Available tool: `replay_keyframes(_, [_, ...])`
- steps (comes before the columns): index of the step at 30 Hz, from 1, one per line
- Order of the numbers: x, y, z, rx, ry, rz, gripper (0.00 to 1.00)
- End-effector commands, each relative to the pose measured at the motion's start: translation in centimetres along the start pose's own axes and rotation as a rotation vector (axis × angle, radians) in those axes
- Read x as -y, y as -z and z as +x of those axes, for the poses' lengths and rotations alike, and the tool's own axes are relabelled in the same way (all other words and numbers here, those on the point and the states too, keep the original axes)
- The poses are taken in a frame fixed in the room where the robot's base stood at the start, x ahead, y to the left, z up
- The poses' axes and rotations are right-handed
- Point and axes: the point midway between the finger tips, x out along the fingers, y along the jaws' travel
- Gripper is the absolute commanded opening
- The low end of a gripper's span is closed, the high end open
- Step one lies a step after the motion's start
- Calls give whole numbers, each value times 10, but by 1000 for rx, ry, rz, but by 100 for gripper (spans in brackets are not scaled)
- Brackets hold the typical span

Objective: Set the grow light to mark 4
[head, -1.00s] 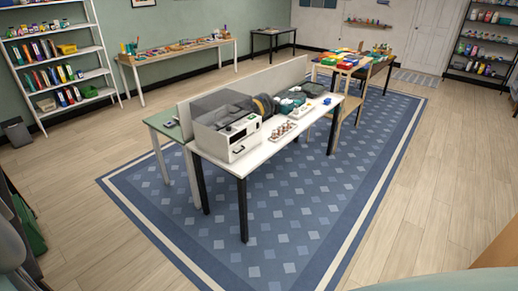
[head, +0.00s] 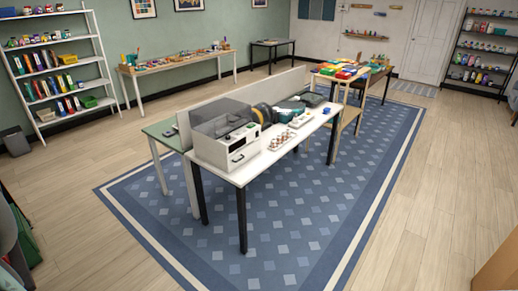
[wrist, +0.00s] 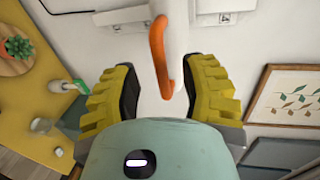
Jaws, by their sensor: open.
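In the wrist view, my gripper (wrist: 160,88) is open, with its yellow ribbed fingers apart and nothing held between the pads. An orange curved bar (wrist: 158,55) hangs between and ahead of the fingers, in front of a white upright part (wrist: 175,35). The bar looks apart from both pads. I cannot tell whether this is part of the grow light. No mark numbers are readable. My gripper does not show in the head view, and I cannot pick out the grow light there.
In the wrist view, a yellow surface (wrist: 42,95) with a potted plant (wrist: 18,47) lies left, and a framed leaf picture (wrist: 290,85) right. In the head view, a white table (head: 240,176) carries a boxy machine (head: 225,145). Bare floor (head: 425,215) lies right of the rug.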

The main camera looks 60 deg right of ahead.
Motion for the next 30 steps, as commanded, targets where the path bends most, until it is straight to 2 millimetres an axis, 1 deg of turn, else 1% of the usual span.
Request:
replay_keyframes(1, [1, -2, 7, 6, -2, -3, 43])
replay_keyframes(3, [1, -1, 15, 6, 0, -2, 43])
replay_keyframes(9, [0, -1, 29, 3, 0, 0, 43])
replay_keyframes(13, [0, -1, 33, 1, 0, 0, 43])
replay_keyframes(20, [0, -1, 33, 1, 1, 0, 43])
replay_keyframes(21, [0, -1, 33, 1, 1, 0, 48])
replay_keyframes(30, [0, 0, 33, 1, 1, 0, 17])
